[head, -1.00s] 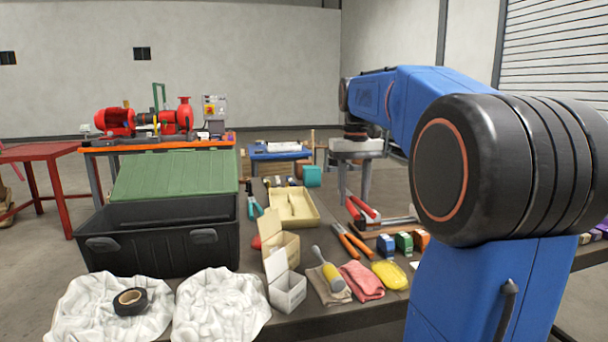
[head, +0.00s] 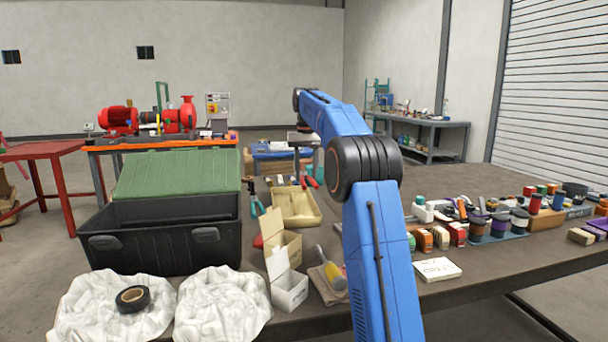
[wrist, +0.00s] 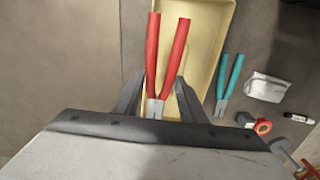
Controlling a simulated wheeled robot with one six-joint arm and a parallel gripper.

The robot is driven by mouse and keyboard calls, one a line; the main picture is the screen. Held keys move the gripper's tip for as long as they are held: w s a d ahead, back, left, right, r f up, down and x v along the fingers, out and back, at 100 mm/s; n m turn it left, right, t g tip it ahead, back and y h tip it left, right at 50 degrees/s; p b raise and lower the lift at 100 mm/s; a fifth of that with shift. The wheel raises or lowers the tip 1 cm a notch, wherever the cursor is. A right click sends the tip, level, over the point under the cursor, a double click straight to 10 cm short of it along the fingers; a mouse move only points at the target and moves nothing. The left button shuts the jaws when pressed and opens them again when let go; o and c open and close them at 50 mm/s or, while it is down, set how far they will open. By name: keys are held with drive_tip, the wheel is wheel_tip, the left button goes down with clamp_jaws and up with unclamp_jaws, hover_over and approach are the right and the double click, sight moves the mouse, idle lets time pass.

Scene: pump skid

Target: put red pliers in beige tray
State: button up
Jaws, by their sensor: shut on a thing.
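The red pliers (wrist: 152,45) are held by their metal head end in my gripper (wrist: 155,100), with both red handles pointing away from it. They also show as a small red shape in the head view (head: 312,181), above the far right part of the beige tray. The beige tray (wrist: 206,40) lies below the pliers in the wrist view, and they overlap its left part. In the head view the tray (head: 318,217) stands mid-table. The exact height of the pliers above the tray cannot be told.
Teal pliers (wrist: 230,75) lie right of the tray in the wrist view, near a white pouch (wrist: 266,87). A black crate (head: 160,240) with a green lid stands left of the tray. A beige box (head: 285,247) stands in front. My arm hides part of the table.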

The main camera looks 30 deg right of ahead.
sight(304, 176)
drive_tip(key=shift+w+f, duration=0.25)
drive_tip(key=shift+w, duration=0.4)
drive_tip(key=shift+a+f, duration=0.1)
drive_tip(key=shift+f, duration=2.85)
drive_tip(key=o, duration=1)
wheel_tip(304, 176, up, 12)
drive_tip(key=shift+f, duration=0.1)
